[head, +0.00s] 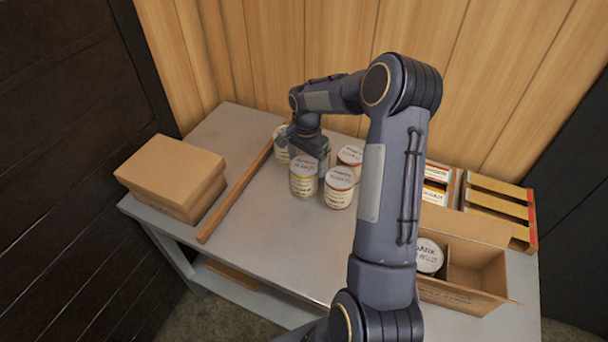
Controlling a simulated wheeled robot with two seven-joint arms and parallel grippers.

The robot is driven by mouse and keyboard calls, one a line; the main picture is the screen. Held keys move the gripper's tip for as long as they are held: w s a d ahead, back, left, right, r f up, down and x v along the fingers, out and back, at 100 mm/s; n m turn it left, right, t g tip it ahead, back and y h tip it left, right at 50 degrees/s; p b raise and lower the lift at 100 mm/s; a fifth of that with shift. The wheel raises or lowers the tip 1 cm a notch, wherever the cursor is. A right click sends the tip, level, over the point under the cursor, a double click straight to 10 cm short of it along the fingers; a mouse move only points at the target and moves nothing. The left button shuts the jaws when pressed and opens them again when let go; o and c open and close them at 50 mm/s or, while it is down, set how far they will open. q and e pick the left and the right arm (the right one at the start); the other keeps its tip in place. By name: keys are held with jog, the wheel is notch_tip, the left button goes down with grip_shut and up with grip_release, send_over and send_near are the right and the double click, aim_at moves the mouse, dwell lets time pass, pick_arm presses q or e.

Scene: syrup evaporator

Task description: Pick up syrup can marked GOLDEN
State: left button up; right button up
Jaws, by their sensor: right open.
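Several white syrup cans stand in a group on the metal table. The front left can (303,182) has a yellowish band; the front right can (339,190) has a red band. Another can (350,155) stands behind the front right one, and one (281,146) stands at the back left, partly hidden. The lid lettering is too small for me to tell surely which is GOLDEN. My right gripper (307,153) is open and points down over the group, just behind the front left can. Whether it touches a can is unclear. My left gripper is not in view.
A wooden strip (236,192) lies left of the cans, with a closed cardboard box (172,175) beyond it. An open divided carton (462,297) at right holds a can (429,257). A slatted crate (499,207) stands behind it. The table front (275,255) is clear.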

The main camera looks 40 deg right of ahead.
jog(key=f, duration=0.3)
jog(key=f+p, duration=0.1)
jog(key=shift+a+f, duration=0.2)
jog(key=shift+a, duration=0.15)
jog(key=shift+s, duration=0.1)
jog(key=shift+c, duration=0.4)
jog(key=c, duration=1.2)
jog(key=shift+r, duration=0.1)
jog(key=shift+c, duration=0.2)
jog(key=shift+r, duration=0.1)
